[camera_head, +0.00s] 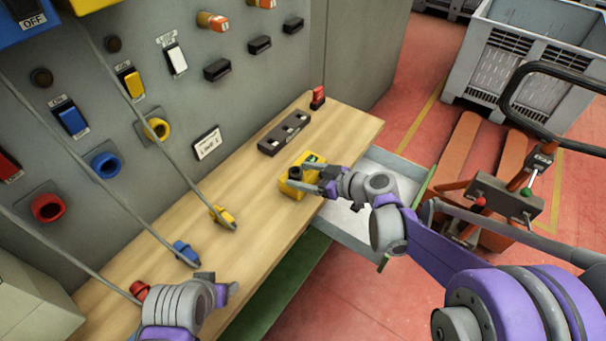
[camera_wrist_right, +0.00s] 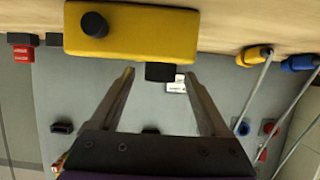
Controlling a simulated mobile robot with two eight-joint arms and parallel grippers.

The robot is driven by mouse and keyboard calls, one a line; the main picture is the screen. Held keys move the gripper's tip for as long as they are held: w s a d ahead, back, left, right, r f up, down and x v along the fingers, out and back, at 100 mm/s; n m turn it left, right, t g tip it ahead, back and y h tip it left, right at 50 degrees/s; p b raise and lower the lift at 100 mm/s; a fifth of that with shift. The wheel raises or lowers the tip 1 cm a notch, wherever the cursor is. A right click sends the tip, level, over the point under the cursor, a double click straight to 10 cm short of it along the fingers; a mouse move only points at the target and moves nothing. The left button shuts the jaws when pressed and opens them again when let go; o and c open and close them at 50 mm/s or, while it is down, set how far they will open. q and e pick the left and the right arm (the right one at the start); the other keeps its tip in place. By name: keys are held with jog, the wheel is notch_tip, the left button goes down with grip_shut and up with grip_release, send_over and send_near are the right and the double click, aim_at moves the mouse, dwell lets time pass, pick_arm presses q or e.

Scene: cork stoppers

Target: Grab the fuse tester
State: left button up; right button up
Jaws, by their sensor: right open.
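The fuse tester looks to be the yellow box (camera_head: 287,186) with a black knob, on the wooden bench top (camera_head: 263,207). In the right wrist view the yellow box (camera_wrist_right: 150,35) spans the upper part, with a black piece on its near edge. My right gripper (camera_head: 297,176) is open at the box. In the wrist view its fingertips (camera_wrist_right: 160,75) are apart, just short of the yellow body, with the black piece between them; contact is unclear. My left gripper (camera_head: 220,287) is low over the bench at lower left; its jaw opening is unclear.
A dark slotted block (camera_head: 284,132) and a red-topped item (camera_head: 318,97) lie behind the box. Yellow (camera_head: 222,216), blue (camera_head: 186,252) and red (camera_head: 139,290) plugs on cables lie to the left. An open drawer (camera_head: 345,218) juts out under my right arm. The panel (camera_head: 225,100) stands behind.

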jog(key=shift+w+a+f, duration=0.15)
jog(key=shift+a, duration=0.05)
grip_shut()
dwell(0.3)
dwell(1.0)
